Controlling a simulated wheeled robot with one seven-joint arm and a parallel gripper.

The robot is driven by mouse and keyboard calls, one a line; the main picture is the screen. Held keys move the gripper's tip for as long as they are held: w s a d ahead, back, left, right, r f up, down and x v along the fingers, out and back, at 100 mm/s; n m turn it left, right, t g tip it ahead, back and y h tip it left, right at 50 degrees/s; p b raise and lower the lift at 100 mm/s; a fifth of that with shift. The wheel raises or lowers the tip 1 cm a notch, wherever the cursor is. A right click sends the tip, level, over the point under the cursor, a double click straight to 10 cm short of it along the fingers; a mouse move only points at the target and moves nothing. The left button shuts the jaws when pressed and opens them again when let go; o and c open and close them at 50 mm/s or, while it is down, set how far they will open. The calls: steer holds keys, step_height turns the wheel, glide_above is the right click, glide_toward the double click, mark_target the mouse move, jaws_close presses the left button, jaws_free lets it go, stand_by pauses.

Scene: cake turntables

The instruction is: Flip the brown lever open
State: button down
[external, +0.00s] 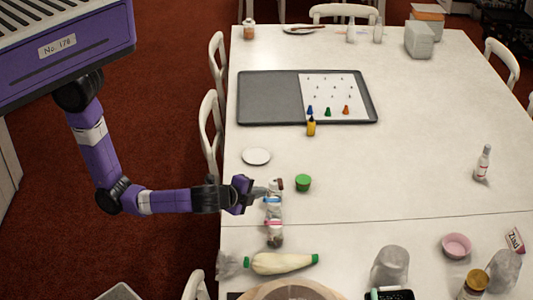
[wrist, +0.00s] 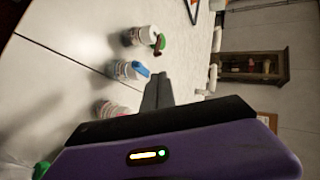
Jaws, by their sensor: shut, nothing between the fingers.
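Three small spice jars stand in a row near the table's left edge. The far jar (wrist: 140,36) carries the brown lever (wrist: 158,43), which shows in the external view (external: 277,184) too. The middle jar (wrist: 124,70) has a blue lever (wrist: 141,68). The near jar (wrist: 108,108) has a reddish top, seen only in part. My gripper (external: 265,191) is shut and empty at the left side of the row, close to the brown lever. In the wrist view its fingertips (wrist: 159,76) point beside the blue lever, short of the brown one. I cannot tell whether it touches anything.
A green cup (external: 303,183) stands just right of the brown-lever jar. A piping bag (external: 283,263) lies in front of the row. A white saucer (external: 256,156) and a yellow bottle (external: 311,127) are farther back.

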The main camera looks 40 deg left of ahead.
mark_target(281, 188)
steer(key=x, duration=0.3)
steer(key=a+x, duration=0.1)
steer(key=x, duration=0.6)
steer(key=shift+s+a+f+p, duration=0.15)
steer(key=shift+f+p, duration=0.15)
steer(key=shift+w+d+n+g+y+b, duration=0.35)
steer(key=shift+w+d+n+y, duration=0.4)
steer(key=shift+w+y, duration=0.25)
steer(key=shift+a, duration=0.15)
